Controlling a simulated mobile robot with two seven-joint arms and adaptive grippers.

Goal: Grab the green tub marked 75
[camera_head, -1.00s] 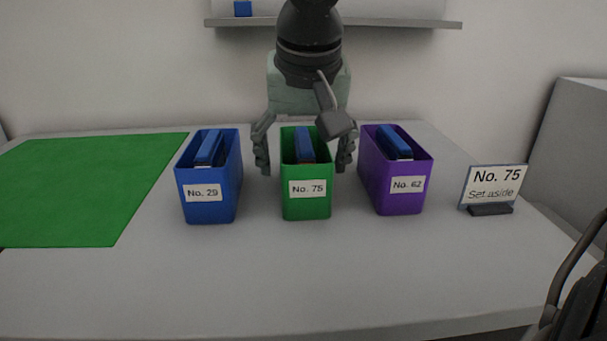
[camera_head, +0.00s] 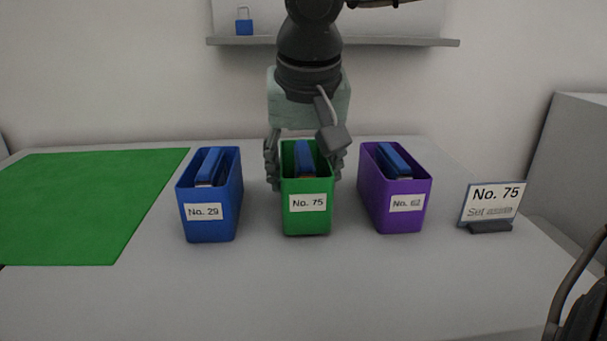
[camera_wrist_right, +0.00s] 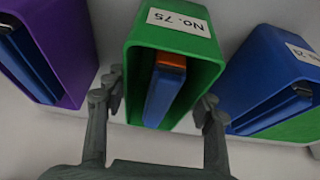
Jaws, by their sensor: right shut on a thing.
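The green tub marked No. 75 (camera_head: 306,222) stands upright on the table between the other tubs, with a blue and orange item (camera_head: 305,158) inside. In the right wrist view, the tub (camera_wrist_right: 183,42) lies between my fingers. My right gripper (camera_head: 305,165) comes from behind and is shut on the tub's two sides; it also shows in the right wrist view (camera_wrist_right: 158,108). The tub appears to rest on the table. My left gripper is not in view.
A blue tub No. 29 (camera_head: 209,229) stands to the left and a purple tub (camera_head: 392,220) to the right, each close by with a blue item inside. A green mat (camera_head: 80,205) at the left is bare. The table front is clear. A shelf (camera_head: 400,43) hangs behind.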

